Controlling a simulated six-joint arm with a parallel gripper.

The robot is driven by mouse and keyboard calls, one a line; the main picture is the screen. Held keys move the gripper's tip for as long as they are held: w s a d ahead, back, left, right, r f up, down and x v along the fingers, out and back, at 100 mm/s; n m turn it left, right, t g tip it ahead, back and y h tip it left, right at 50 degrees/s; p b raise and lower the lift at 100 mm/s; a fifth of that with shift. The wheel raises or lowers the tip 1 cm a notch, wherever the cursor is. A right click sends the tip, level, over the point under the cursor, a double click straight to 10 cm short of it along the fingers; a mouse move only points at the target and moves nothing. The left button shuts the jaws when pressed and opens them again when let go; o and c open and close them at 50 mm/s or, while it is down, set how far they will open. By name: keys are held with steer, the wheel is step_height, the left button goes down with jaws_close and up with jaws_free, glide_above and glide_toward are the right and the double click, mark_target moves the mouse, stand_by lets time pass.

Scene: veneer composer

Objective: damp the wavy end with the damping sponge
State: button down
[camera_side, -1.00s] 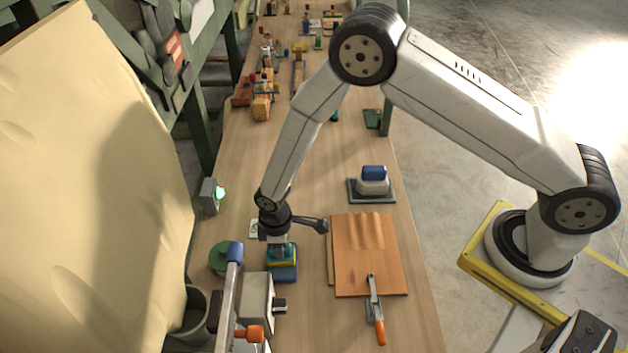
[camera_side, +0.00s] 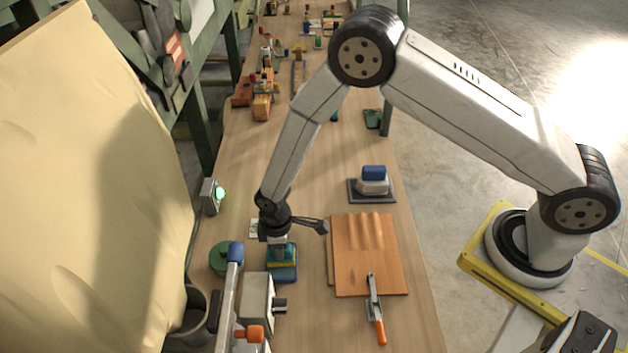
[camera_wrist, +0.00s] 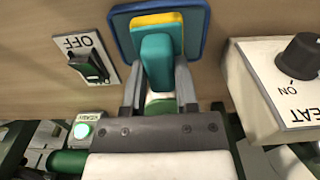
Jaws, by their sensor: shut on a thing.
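The damping sponge has a teal grip on a yellow layer and sits in a blue tray (camera_side: 284,275). My gripper (camera_wrist: 158,88) is shut on the teal grip of the damping sponge (camera_wrist: 156,60), which stands between its fingers in the wrist view. In the side view the gripper (camera_side: 281,243) is right above the blue tray and partly hides the sponge. The orange-brown veneer sheet (camera_side: 370,265) lies to the right of it. Its far end (camera_side: 362,222) shows light and dark ripples, the wavy end.
A blue-handled block (camera_side: 373,181) rests on a dark pad beyond the sheet. An orange-handled clamp (camera_side: 376,315) is at the sheet's near edge. A heat box with a knob (camera_wrist: 297,57) and an OFF switch (camera_wrist: 88,66) flank the sponge tray. A lever (camera_side: 229,295) stands nearby.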

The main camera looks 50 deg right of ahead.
steer(key=shift+f, duration=0.55)
stand_by(1.7)
steer(key=shift+r, duration=0.1)
steer(key=shift+r, duration=3.5)
steer(key=s+d+r+m, duration=0.1)
steer(key=d+r+m, duration=0.8)
steer(key=d+r, duration=0.5)
steer(key=shift+d, duration=1.7)
steer(key=shift+r, duration=0.1)
